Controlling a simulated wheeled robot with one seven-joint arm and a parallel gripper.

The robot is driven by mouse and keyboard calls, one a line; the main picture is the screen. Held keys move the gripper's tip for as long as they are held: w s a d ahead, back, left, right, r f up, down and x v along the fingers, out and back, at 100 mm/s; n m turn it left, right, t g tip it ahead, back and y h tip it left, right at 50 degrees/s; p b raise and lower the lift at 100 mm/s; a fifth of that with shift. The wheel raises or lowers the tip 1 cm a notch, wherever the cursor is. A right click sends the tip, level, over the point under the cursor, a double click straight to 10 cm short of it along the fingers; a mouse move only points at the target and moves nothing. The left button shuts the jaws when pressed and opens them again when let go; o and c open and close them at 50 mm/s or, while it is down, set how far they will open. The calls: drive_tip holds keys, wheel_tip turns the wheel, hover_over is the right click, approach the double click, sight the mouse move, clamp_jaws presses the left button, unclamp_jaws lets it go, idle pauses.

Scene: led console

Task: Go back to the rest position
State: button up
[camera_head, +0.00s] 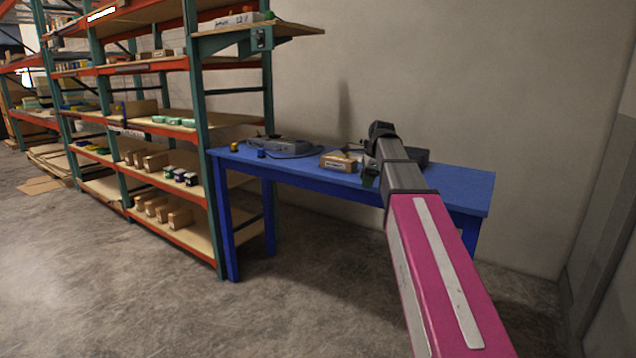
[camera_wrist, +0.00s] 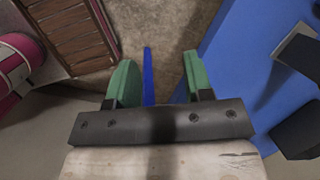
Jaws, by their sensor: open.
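My gripper (camera_wrist: 160,78) is open in the wrist view, with two green fingers apart and nothing held between them. Beyond the gap show the grey floor and a narrow blue strip that looks like a table leg (camera_wrist: 148,75). In the head view my pink and grey arm reaches over the right part of the blue table (camera_head: 462,186); the gripper end is small and partly hidden there. The blue table top also fills the right side of the wrist view (camera_wrist: 235,65).
On the table are a grey device (camera_head: 288,146) with a cable, a cardboard box (camera_head: 338,162) and a small blue item (camera_head: 261,154). A dark device (camera_head: 418,155) is partly behind my arm. Loaded shelves (camera_head: 200,120) stand left; a wall is behind. Floor at front left is clear.

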drive_tip(key=s+f+n, duration=0.6)
drive_tip(key=s+f, duration=0.2)
drive_tip(key=f, duration=0.4)
drive_tip(key=s+d+f+n+g+h, duration=0.1)
drive_tip(key=s+f+n, duration=0.5)
drive_tip(key=f, duration=0.7)
drive_tip(key=s+d+f+n+h, duration=0.1)
drive_tip(key=s+f+n, duration=0.5)
drive_tip(key=s+f, duration=0.3)
wheel_tip(320, 180, down, 3)
drive_tip(key=shift+s+f+g, duration=0.2)
drive_tip(key=shift+s+g, duration=0.1)
drive_tip(key=shift+s, duration=0.05)
